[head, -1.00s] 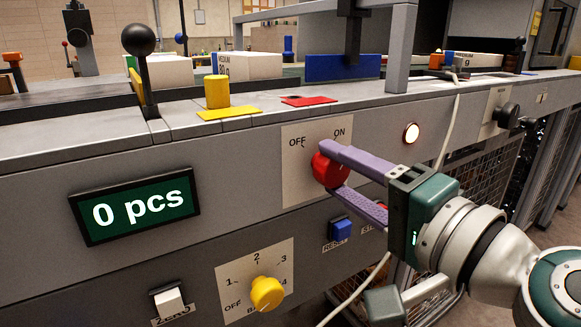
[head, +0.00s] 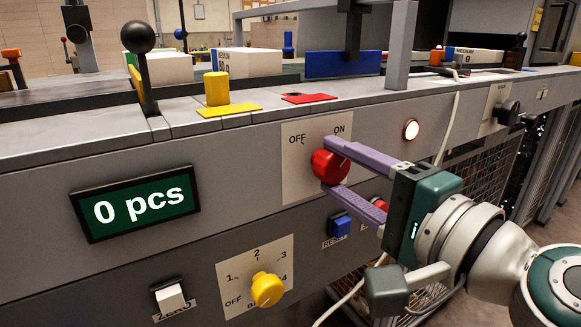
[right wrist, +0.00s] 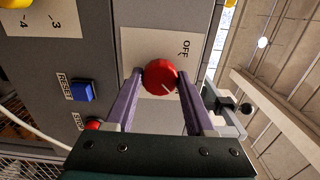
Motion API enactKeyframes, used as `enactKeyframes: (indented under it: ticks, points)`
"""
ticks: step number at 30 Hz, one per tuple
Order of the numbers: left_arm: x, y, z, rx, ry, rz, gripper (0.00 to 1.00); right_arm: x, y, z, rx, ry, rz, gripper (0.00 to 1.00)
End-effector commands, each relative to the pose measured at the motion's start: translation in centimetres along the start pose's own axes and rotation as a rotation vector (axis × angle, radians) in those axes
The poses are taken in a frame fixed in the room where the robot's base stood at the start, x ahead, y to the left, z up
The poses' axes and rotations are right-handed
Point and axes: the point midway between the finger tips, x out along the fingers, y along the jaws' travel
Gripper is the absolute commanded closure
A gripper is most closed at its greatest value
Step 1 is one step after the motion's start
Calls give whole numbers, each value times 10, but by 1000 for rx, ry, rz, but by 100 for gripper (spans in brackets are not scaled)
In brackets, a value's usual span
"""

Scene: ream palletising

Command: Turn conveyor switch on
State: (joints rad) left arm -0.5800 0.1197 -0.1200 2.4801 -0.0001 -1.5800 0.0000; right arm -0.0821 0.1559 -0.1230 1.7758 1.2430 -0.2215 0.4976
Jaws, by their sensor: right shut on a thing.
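The conveyor switch is a red round knob (head: 330,165) on a pale plate (head: 295,180) marked OFF at left and ON at right. My right gripper (head: 336,168) has its two purple fingers shut on the knob, one above and one below. In the right wrist view the knob (right wrist: 160,78) sits between both fingertips. A white mark on it points to the lower right in that view, away from the OFF label and toward the side where a finger partly covers the ON label. My left gripper is not in view.
A lit round lamp (head: 411,130) is right of the plate. A blue RESET button (head: 340,226) and a red button (head: 380,206) lie below, near the lower finger. A yellow selector knob (head: 267,290) and a display (head: 136,204) reading 0 pcs are at left.

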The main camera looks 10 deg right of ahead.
Motion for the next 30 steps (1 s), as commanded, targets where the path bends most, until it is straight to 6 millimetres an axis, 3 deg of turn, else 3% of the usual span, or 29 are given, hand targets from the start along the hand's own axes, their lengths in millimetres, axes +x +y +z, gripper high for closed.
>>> enactKeyframes:
  ticks: [1,8,17,20,30]
  points:
    - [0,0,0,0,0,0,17,0,0,0,4,1,-1,42]
    - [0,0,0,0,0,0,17,0,0,0,2,1,-1,17]
    - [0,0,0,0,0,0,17,-2,0,0,0,1,0,16]
    - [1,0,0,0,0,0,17,-12,2,0,0,1,1,16]
    - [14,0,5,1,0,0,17,-74,3,0,-2,0,3,16]
